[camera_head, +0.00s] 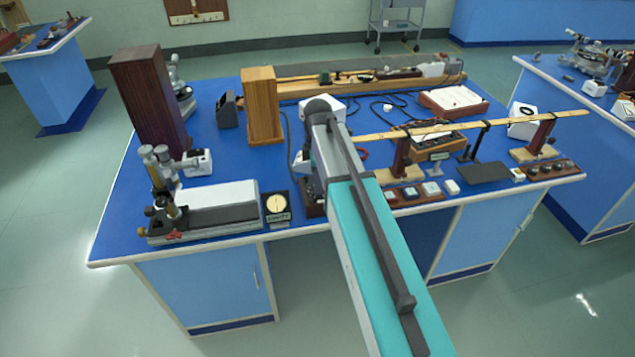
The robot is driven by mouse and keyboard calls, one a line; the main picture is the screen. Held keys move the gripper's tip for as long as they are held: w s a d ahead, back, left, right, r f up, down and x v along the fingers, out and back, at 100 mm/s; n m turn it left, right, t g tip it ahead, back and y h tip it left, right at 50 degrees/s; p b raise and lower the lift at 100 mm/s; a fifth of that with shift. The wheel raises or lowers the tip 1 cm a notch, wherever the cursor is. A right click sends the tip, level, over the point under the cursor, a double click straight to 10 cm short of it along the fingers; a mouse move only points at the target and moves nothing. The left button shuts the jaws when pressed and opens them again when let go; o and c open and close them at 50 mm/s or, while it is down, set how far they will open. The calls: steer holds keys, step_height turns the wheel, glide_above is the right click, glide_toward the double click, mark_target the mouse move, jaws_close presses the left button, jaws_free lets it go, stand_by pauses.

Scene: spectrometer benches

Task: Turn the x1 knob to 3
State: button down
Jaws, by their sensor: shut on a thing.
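My arm reaches from the bottom of the view over the front edge of the blue-topped bench. My gripper (307,178) points down at the front middle, partly hidden by my own arm. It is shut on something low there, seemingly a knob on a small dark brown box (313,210). Only a sliver of this box shows at the bench's front edge, beside my arm. The knob itself, its x1 marking and its setting are hidden or too small to read.
A round-dial meter (277,205) stands just left of my gripper. A tall wooden block (262,105) and a white-topped instrument (215,203) are farther left. A wooden beam on stands (470,127) and a row of small keyed boxes (415,194) lie right of my arm.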

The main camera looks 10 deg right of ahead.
steer(key=shift+m, duration=0.3)
steer(key=m, duration=0.8)
steer(key=shift+m+p, duration=0.35)
steer(key=shift+m, duration=0.05)
steer(key=m, duration=0.5)
steer(key=shift+m, duration=2.5)
steer(key=c, duration=1.6)
jaws_free()
steer(key=shift+o, duration=0.2)
steer(key=shift+r+p, duration=0.15)
steer(key=shift+p, duration=0.15)
